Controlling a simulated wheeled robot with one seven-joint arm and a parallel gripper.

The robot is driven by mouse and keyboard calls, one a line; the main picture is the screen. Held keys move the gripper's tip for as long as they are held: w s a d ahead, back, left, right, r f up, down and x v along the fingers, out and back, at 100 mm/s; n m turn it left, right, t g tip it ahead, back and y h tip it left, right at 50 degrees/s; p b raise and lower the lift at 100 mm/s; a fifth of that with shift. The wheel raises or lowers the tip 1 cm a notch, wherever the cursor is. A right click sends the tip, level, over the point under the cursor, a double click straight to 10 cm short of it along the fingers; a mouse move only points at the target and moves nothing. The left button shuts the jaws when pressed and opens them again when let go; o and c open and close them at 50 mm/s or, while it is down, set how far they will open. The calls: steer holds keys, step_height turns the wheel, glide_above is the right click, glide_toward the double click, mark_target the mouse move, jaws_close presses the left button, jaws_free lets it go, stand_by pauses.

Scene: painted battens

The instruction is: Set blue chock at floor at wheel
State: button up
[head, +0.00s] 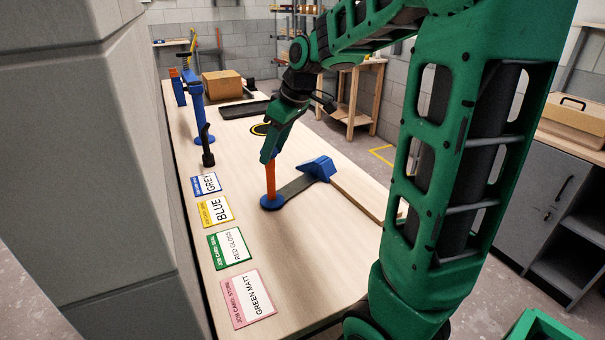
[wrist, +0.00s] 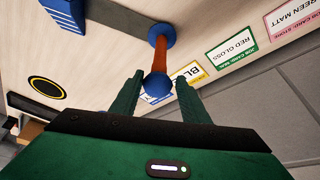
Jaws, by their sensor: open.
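The blue chock (head: 318,168) is a ribbed wedge lying on the pale wooden table; part of it shows at the top left of the wrist view (wrist: 65,12). A dark flat strip (head: 298,186) runs from it to a round blue base, from which an orange post (head: 271,182) stands upright. The post has a blue ball top (wrist: 157,85). My gripper (head: 268,157) is open over the post's top. In the wrist view my gripper (wrist: 155,92) has a finger on each side of the ball; contact cannot be told. No wheel is clearly visible.
Several job cards (head: 228,248) lie along the table's left side. A blue stand (head: 197,110), a cardboard box (head: 222,84) and a dark tray (head: 246,109) are farther back. A grey wall block (head: 85,160) borders the left. Yellow floor marking (head: 382,155) shows beyond the table.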

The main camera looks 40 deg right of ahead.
steer(key=x, duration=1)
steer(key=shift+s+d+f, duration=0.15)
steer(key=shift+s+d, duration=0.1)
steer(key=shift+d, duration=0.05)
steer(key=shift+c, duration=0.5)
jaws_close()
stand_by(0.5)
